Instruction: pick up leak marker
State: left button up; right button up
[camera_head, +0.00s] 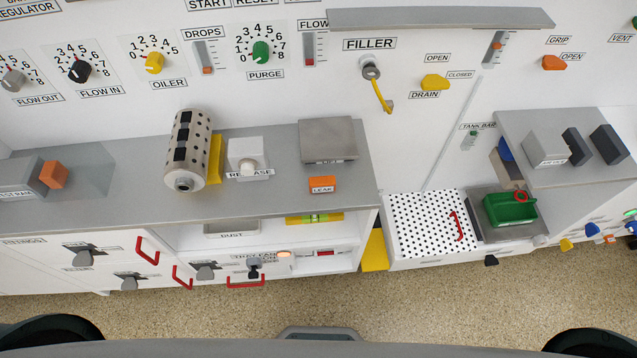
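The leak marker (322,185) is a small orange block with a white label reading LEAK. It lies on the grey counter top (285,205) near the counter's front right edge, just in front of a grey box. It looks uncovered, with nothing on top of it. Neither of my grippers shows in the head view, so their states cannot be seen.
Behind the marker stands a grey box (328,139). To its left are a white RELEASE block (247,156) with a round knob and a perforated metal cylinder (186,150). A shelf below holds a green-yellow level (314,218). Right of the counter is a perforated white plate (425,222).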

aim_at(320, 184)
jog(key=i+l, duration=0.1)
jog(key=l, duration=0.4)
jog(key=i+l, duration=0.1)
jog(key=l, duration=0.4)
jog(key=i+l, duration=0.1)
jog(key=l, duration=0.4)
jog(key=i+l, duration=0.1)
jog(key=l, duration=0.4)
jog(key=u, duration=1.45)
